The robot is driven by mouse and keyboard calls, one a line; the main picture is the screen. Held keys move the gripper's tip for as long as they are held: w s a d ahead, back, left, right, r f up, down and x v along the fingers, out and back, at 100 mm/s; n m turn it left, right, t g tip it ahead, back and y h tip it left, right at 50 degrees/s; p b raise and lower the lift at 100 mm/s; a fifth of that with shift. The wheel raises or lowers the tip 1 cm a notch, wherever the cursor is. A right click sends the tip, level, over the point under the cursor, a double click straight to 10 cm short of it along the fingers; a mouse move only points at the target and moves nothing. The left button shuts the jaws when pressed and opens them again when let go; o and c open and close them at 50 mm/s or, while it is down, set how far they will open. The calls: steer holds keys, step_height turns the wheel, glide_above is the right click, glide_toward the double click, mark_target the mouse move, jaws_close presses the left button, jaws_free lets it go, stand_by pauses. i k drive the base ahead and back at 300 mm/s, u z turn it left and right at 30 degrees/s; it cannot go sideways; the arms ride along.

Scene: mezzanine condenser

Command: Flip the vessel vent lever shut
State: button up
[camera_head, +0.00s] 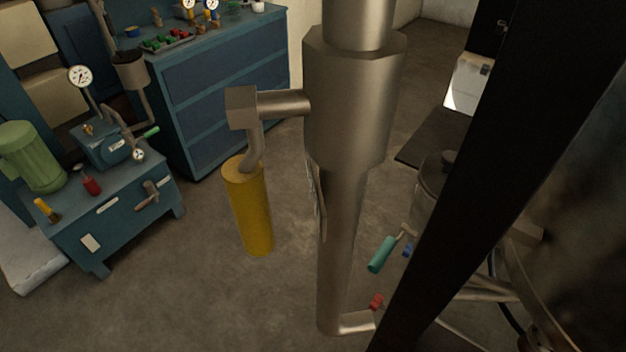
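No label marks the vessel vent lever, so I cannot tell for sure which handle it is. A large lever with a yellow grip (251,213) hangs downward from a bent metal arm on the left side of a thick metal pipe body (349,106). A lever with a teal grip (382,254) slants down beside a metal vessel (430,200) at the right. A small red handle (376,302) sits near the pipe's foot. My gripper is not in view.
A dark diagonal beam (470,175) covers much of the right side. A blue bench with a green motor (32,157) and gauges stands at the left, with a blue drawer cabinet (225,90) behind. Bare concrete floor (200,290) lies between the bench and the pipe.

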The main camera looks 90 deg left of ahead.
mark_target(244, 177)
steer(key=u, duration=2.6)
steer(key=k, duration=1.25)
steer(key=u, duration=1.25)
